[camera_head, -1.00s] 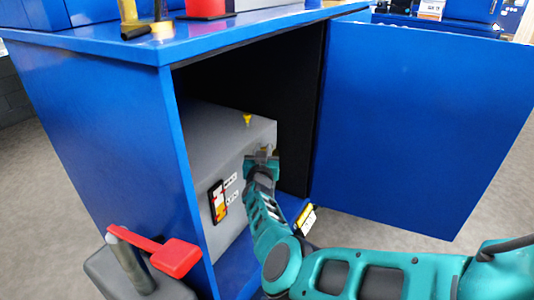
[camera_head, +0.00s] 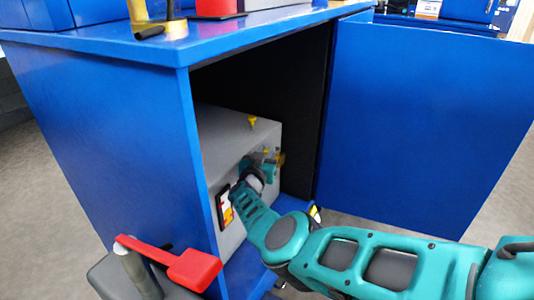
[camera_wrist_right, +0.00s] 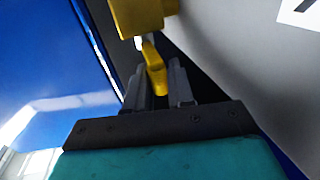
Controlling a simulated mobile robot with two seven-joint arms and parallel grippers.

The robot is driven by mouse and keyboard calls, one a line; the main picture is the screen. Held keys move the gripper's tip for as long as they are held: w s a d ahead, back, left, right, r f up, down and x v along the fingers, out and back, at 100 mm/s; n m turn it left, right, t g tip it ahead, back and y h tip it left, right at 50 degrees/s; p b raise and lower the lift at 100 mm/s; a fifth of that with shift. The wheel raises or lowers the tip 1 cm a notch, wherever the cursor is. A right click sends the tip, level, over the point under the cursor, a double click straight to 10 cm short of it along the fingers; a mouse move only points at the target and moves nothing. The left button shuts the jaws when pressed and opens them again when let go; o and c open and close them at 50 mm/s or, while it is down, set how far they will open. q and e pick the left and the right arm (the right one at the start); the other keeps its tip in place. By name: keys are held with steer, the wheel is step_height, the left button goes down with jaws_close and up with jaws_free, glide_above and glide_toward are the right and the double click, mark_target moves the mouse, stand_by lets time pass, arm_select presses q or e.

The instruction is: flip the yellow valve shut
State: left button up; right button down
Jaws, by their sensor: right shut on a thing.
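The yellow valve (camera_head: 281,158) is at the front right of a grey box (camera_head: 230,140) inside the blue cabinet. In the right wrist view its yellow body (camera_wrist_right: 143,18) is at the top, and its yellow handle (camera_wrist_right: 154,70) reaches down between the fingers. My right gripper (camera_head: 271,163) is at the valve and shut on the handle. In the right wrist view the fingers (camera_wrist_right: 158,82) stand on both sides of the handle. In the head view my gripper hides part of the valve. My left gripper is not in view.
The blue cabinet (camera_head: 110,120) surrounds the grey box, its blue door (camera_head: 420,120) open to the right. A small yellow part (camera_head: 252,122) is on the box's top. A red lever (camera_head: 185,265) on a grey block is at lower left. Open floor lies beyond the door.

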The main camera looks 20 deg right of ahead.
steer(key=shift+a, duration=0.1)
steer(key=c, duration=1.1)
jaws_free()
steer(key=shift+s+a+r+p, duration=0.1)
steer(key=shift+s+a+p, duration=0.1)
steer(key=shift+p, duration=0.3)
arm_select(q)
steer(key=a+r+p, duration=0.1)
steer(key=p, duration=0.1)
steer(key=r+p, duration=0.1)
steer(key=p, duration=0.2)
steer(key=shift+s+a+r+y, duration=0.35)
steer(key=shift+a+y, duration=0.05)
arm_select(e)
steer(key=v, duration=0.7)
steer(key=shift+w, duration=0.1)
